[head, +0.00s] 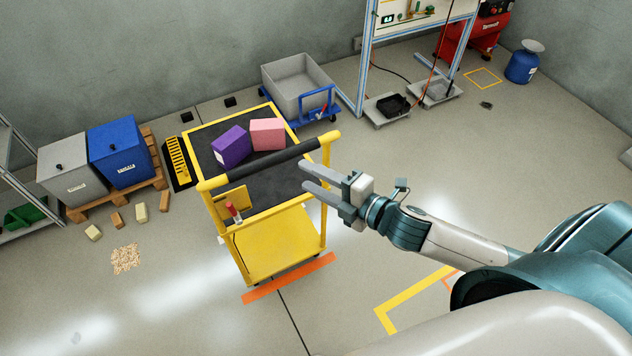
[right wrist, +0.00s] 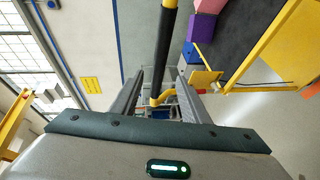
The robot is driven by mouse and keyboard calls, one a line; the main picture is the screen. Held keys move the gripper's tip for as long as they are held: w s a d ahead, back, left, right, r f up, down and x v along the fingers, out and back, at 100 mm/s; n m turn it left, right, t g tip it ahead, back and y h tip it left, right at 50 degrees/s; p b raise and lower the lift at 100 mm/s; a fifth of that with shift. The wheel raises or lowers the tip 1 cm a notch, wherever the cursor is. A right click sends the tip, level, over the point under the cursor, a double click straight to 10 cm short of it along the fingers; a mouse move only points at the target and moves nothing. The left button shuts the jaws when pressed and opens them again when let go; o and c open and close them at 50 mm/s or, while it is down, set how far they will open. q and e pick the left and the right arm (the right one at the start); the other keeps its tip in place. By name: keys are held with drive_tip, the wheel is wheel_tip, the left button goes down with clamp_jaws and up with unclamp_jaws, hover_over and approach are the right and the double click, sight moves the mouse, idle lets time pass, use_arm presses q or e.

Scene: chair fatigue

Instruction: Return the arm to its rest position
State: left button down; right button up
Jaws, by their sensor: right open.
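My right arm reaches in from the lower right of the head view. Its gripper (head: 312,180) is open and looks empty, beside the right end of the cart's black handle. In the right wrist view the two fingers of the right gripper (right wrist: 158,92) stand apart, and the yellow and black handle (right wrist: 166,45) shows beyond and between them. I cannot tell whether a finger touches the cart. My left gripper is not in view.
The yellow cart (head: 272,243) carries a purple box (head: 231,147) and a pink box (head: 268,134) on its dark top. Grey and blue bins (head: 119,152) stand on a pallet at left. A grey tub (head: 298,85) stands behind. Floor right of the cart is mostly clear.

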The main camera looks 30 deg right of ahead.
drive_tip(key=shift+s+d+r, duration=0.1)
drive_tip(key=shift+s+d, duration=0.05)
drive_tip(key=shift+s, duration=0.2)
idle(0.4)
drive_tip(key=s+d+f+m+g+h, duration=0.1)
drive_tip(key=d+f+m+g+h, duration=0.25)
drive_tip(key=f, duration=1.25)
drive_tip(key=s+d+f+m+h, duration=0.15)
drive_tip(key=d+f+m, duration=0.45)
drive_tip(key=f, duration=0.9)
drive_tip(key=s+d+f+m+g+h+b, duration=0.1)
drive_tip(key=s+f+m+g, duration=0.1)
drive_tip(key=s+f, duration=0.55)
drive_tip(key=s+d+f+m+g+h, duration=0.15)
drive_tip(key=s+f, duration=0.25)
drive_tip(key=f, duration=0.6)
drive_tip(key=s+a+f+m+g, duration=0.2)
drive_tip(key=s+f, duration=0.3)
drive_tip(key=s, duration=0.4)
drive_tip(key=s+a+f+m+g, duration=0.2)
drive_tip(key=s+f, duration=0.3)
drive_tip(key=s, duration=0.5)
drive_tip(key=s+a+f+m+g+b, duration=0.1)
drive_tip(key=s+a+f, duration=0.3)
drive_tip(key=s, duration=0.6)
drive_tip(key=shift+s+a+f+m+g+y, duration=0.3)
drive_tip(key=shift+f+m+g, duration=0.2)
drive_tip(key=shift+m+g, duration=0.3)
drive_tip(key=shift+w, duration=0.1)
